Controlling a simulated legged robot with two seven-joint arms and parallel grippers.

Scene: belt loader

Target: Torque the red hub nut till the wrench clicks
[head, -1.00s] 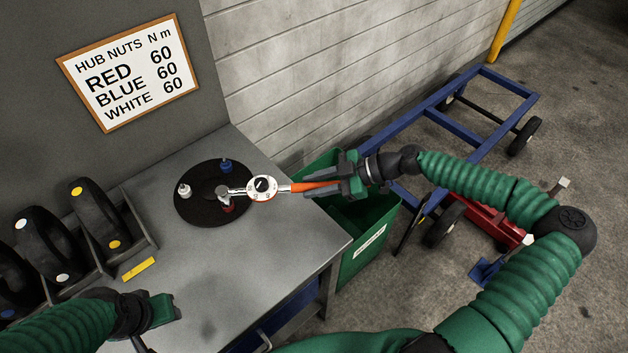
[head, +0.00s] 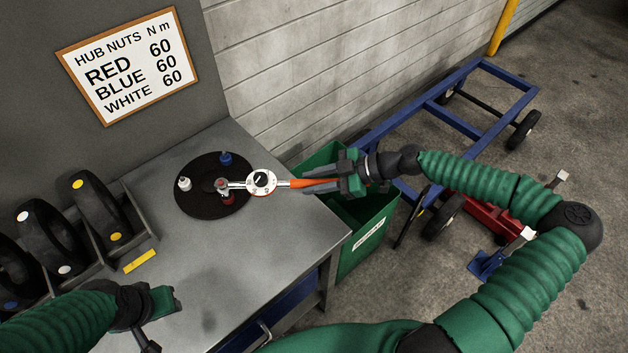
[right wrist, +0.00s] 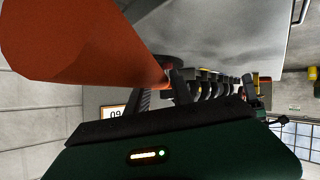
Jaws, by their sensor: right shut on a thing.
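The torque wrench (head: 283,183) has an orange handle, a round white dial (head: 261,180) and a grey head. My right gripper (head: 325,183) is shut on the handle, which fills the upper left of the right wrist view (right wrist: 85,40). The wrench head (head: 222,185) is over the black hub disc (head: 202,207), by the red nut (head: 228,199). I cannot tell whether it is seated on the nut. A blue nut (head: 226,158) and a white nut (head: 184,184) stand on the disc. The dial reading is too small to read. My left gripper (head: 168,302) is away at the bench front, apparently empty.
A sign (head: 130,65) lists red, blue and white at 60 N m. Black wheels with coloured dots stand in a rack (head: 130,215) at left, near a yellow label (head: 139,261). A green bin (head: 365,245) and blue trolley (head: 450,118) lie right of the bench.

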